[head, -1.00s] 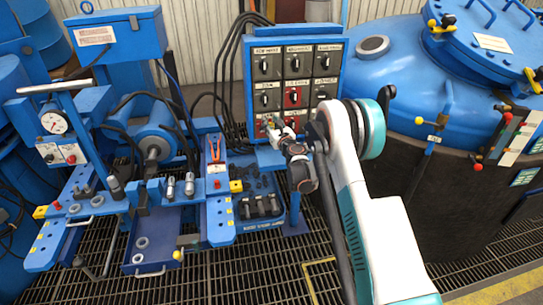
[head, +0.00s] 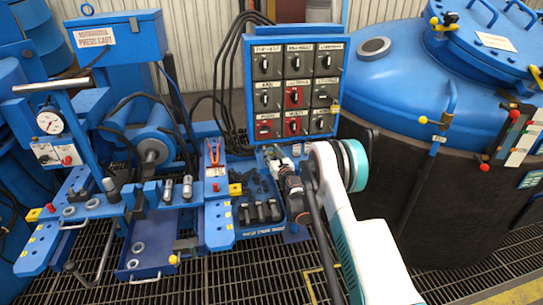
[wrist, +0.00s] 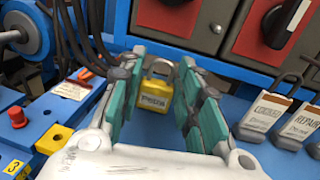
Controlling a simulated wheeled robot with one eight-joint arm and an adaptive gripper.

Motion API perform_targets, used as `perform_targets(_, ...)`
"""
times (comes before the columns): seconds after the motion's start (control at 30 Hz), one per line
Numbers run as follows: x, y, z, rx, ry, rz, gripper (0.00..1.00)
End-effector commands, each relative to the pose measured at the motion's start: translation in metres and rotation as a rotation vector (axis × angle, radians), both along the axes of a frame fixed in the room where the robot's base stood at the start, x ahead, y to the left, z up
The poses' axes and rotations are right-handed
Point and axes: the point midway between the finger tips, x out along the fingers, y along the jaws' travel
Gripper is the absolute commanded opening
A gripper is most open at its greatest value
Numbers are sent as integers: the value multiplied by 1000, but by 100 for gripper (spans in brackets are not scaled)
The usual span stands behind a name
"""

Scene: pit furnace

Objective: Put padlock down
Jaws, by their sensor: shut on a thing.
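The yellow padlock (wrist: 155,98), with a metal shackle and a white label, is between the teal-padded fingers of my gripper (wrist: 160,100) in the wrist view. It is upright, with its shackle up, just in front of the blue ledge. I cannot tell whether its base touches a surface. In the head view my gripper (head: 272,154) is low, just under the switch panel (head: 295,80), above the blue bench top; the padlock is too small to make out there.
Grey labelled padlocks (wrist: 297,124) stand on the blue surface right of my gripper. A white tag (wrist: 73,84), a red button (wrist: 17,117) and a yellow block (wrist: 54,139) are at left. A black holder (head: 259,212) sits in the bench tray. The large blue furnace (head: 400,85) is at right.

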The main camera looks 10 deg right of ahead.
Motion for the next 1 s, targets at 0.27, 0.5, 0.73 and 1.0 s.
perform_targets(0.27, 0, 0, 0, 0, 0, 0, 6)
perform_targets(0.5, 0, 0, -1, 0, 0, 0, 52)
perform_targets(0.73, 0, 0, 0, 0, 0, 0, 52)
perform_targets(1.0, -27, -4, 4, 0, 0, 0, 52)
